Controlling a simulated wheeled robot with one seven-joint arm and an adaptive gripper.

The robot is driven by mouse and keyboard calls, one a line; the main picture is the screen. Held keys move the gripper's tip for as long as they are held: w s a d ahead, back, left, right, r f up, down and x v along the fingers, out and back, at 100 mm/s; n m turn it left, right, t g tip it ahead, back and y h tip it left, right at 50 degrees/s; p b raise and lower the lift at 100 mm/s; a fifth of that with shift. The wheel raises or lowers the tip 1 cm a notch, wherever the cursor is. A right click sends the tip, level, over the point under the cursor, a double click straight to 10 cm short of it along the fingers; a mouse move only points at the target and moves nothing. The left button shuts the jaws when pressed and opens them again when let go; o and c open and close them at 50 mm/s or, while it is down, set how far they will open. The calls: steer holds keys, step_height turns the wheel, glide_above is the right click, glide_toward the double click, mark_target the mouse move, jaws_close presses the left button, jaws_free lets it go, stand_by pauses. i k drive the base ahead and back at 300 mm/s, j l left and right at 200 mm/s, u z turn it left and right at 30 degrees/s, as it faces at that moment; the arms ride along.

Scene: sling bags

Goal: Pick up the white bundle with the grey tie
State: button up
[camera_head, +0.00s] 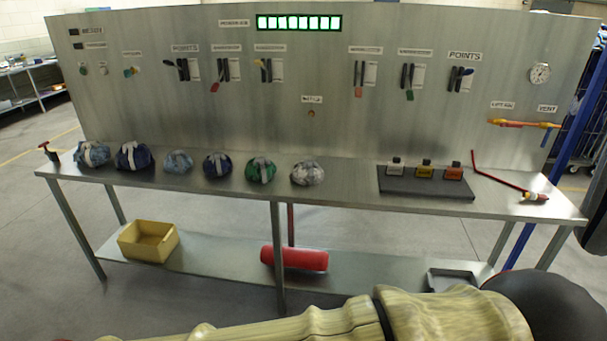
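The white bundle (307,173) with a grey tie stands on the steel bench top (345,196). It is the rightmost in a row of several bundles. A green bundle with a pale tie (261,170) is just to its left, with a small gap between them. My gripper's fingers do not show in the head view. A yellowish, wood-grained arm-like shape with a dark rounded end crosses the bottom foreground, well in front of the bench. Nothing is seen touching the white bundle.
Left of the green bundle are navy (217,165), light blue (178,162), navy (133,156) and blue-grey (93,154) bundles. A dark board (425,186) with small blocks and a red bent rod (500,179) lie right. A steel panel (200,105) rises behind.

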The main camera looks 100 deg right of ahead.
mark_target(307, 172)
steer(key=z, duration=3.3)
steer(key=i+u, duration=0.4)
steer(key=i, duration=1)
